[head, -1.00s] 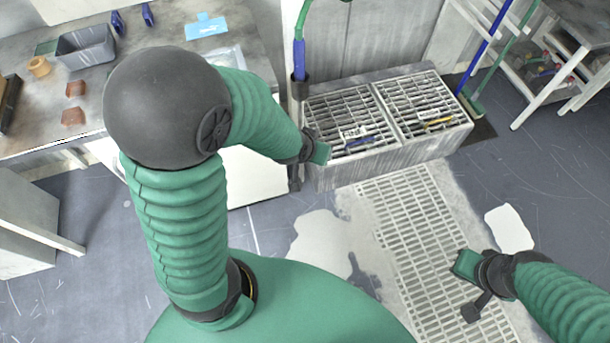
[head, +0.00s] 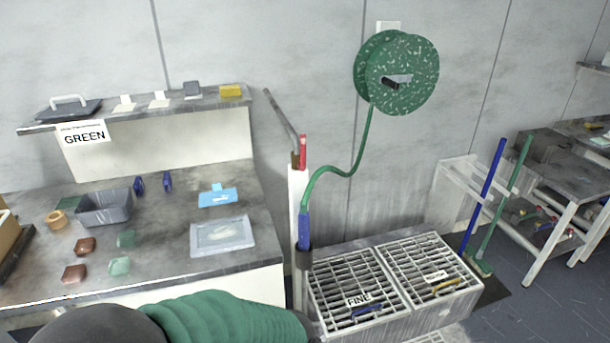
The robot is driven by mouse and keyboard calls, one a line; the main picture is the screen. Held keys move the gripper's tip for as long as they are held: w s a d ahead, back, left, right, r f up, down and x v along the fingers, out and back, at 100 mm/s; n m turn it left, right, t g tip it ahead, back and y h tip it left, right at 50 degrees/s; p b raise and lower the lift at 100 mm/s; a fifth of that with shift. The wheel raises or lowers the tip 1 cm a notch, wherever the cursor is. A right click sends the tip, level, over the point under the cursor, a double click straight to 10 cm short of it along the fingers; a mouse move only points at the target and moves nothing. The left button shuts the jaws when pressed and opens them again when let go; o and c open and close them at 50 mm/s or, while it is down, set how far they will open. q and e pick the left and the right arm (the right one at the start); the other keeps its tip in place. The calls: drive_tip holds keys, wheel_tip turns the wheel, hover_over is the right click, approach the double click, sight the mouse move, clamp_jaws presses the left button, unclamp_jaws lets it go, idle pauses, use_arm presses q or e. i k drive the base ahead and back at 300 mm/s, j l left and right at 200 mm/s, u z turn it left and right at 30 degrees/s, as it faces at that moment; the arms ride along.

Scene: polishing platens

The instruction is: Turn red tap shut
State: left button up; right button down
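The red tap handle (head: 302,152) stands upright at the top of a pale post (head: 297,200) beside the bench. A grey pipe (head: 281,118) slants up and left from the tap's dark body. My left arm crosses the bottom edge of the head view, below the tap, with its dark wrist end near the foot of the post. My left gripper's fingers do not show. My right arm and gripper are out of the picture.
A green hose (head: 366,140) runs from the wall reel (head: 402,72) to a blue nozzle (head: 304,230) in a holder on the post. A grated trough (head: 400,322) stands right of the post. The bench (head: 160,265) at left holds a grey bin (head: 104,208) and several blocks.

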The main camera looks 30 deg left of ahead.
sight(302, 166)
drive_tip(key=i+j+u, duration=0.1)
drive_tip(key=u, duration=0.3)
drive_tip(key=i+j+u, duration=0.1)
drive_tip(key=u, duration=0.3)
drive_tip(key=i+u, duration=0.2)
drive_tip(key=u, duration=0.2)
drive_tip(key=i+u, duration=0.15)
drive_tip(key=u, duration=0.25)
drive_tip(key=i+l, duration=0.1)
